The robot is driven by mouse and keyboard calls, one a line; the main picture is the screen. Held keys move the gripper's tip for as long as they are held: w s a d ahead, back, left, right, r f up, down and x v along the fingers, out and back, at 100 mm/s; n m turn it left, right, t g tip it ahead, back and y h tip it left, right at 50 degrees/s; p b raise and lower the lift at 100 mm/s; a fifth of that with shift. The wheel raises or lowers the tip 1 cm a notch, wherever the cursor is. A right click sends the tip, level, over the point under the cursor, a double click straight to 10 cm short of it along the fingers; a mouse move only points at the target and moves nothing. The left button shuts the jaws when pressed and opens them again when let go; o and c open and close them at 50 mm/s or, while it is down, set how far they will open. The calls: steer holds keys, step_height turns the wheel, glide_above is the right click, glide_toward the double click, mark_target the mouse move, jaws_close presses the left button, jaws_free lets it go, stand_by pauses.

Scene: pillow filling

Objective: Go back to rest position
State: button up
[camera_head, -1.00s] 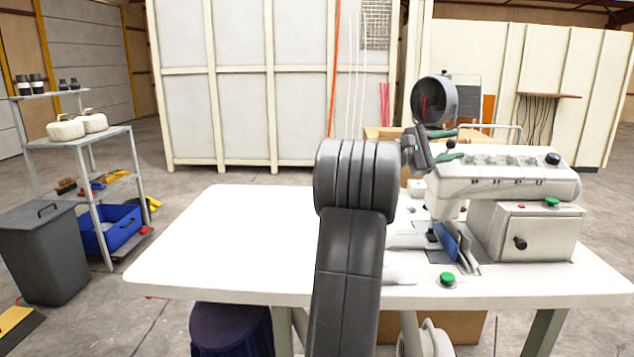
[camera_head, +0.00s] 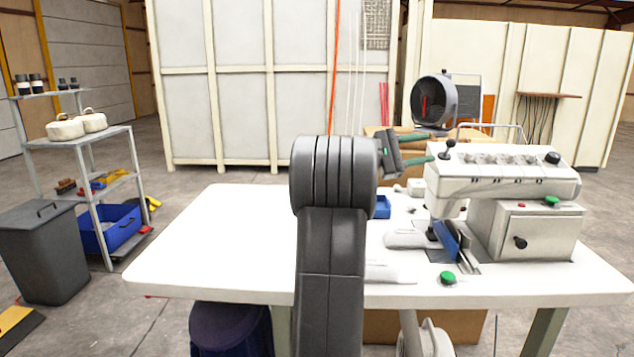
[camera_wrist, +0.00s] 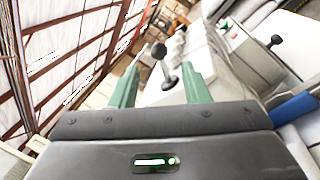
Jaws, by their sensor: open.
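My gripper (camera_head: 416,148) is raised above the back of the white table, beside the left end of the sewing machine (camera_head: 503,177). Its two green fingers point right and stand apart, with nothing between them. In the wrist view the green fingers of my gripper (camera_wrist: 160,88) are spread. A black-knobbed lever (camera_wrist: 165,68) shows in the gap between them, behind the fingers. My dark arm covers the middle of the table in the head view.
The white table (camera_head: 205,250) is clear on its left. A green button (camera_head: 447,278) and a small blue item (camera_head: 382,207) are on it. A shelf rack (camera_head: 92,190) and a grey bin (camera_head: 45,250) stand at left. A round fan (camera_head: 434,101) stands behind.

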mark_target(450, 139)
steer(key=d, duration=0.2)
steer(key=d+r, duration=0.1)
steer(key=d, duration=0.2)
steer(key=d+p, duration=0.1)
steer(key=d, duration=0.2)
steer(key=shift+w+r, duration=0.25)
steer(key=shift+r, duration=0.1)
steer(key=shift+w+a+r+n+p, duration=0.15)
steer(key=shift+w+r+n+p, duration=0.1)
steer(key=shift+n+p, duration=0.6)
steer(key=shift+w+n+t+y+p, duration=0.3)
steer(key=shift+n+p, duration=0.35)
steer(key=shift+p, duration=0.55)
